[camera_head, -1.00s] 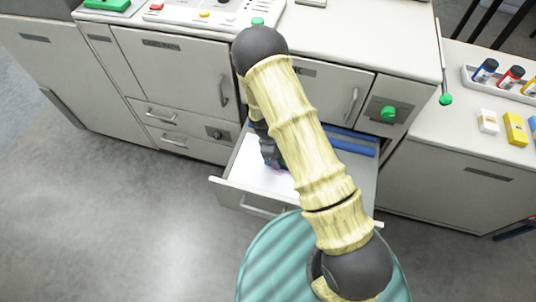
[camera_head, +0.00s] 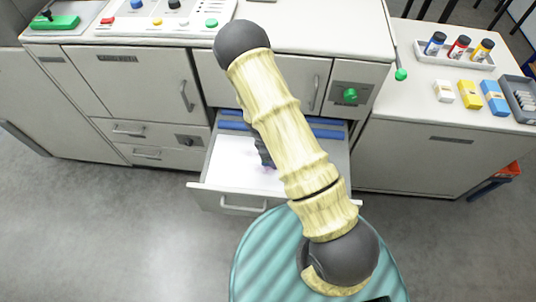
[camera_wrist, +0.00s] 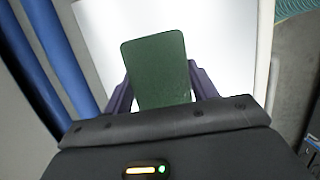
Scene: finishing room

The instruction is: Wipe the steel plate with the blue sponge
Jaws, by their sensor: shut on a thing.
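My gripper (camera_wrist: 158,85) is shut on a dark green, flat block with rounded corners (camera_wrist: 160,65), gripped between its purple fingers. In the head view my gripper (camera_head: 267,165) is low over the open drawer, mostly hidden behind my arm; contact with the drawer floor cannot be told. A blue block (camera_head: 495,97), probably the blue sponge, lies on the right counter, apart from my gripper. I cannot clearly make out a steel plate.
The drawer (camera_head: 232,190) stands open with a bare white floor and blue bars (camera_head: 325,130) at its back. A white block (camera_head: 443,92) and a yellow block (camera_head: 469,94) lie beside the blue one. Behind them is a bottle tray (camera_head: 440,58). A grey bin (camera_head: 518,97) stands to the right.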

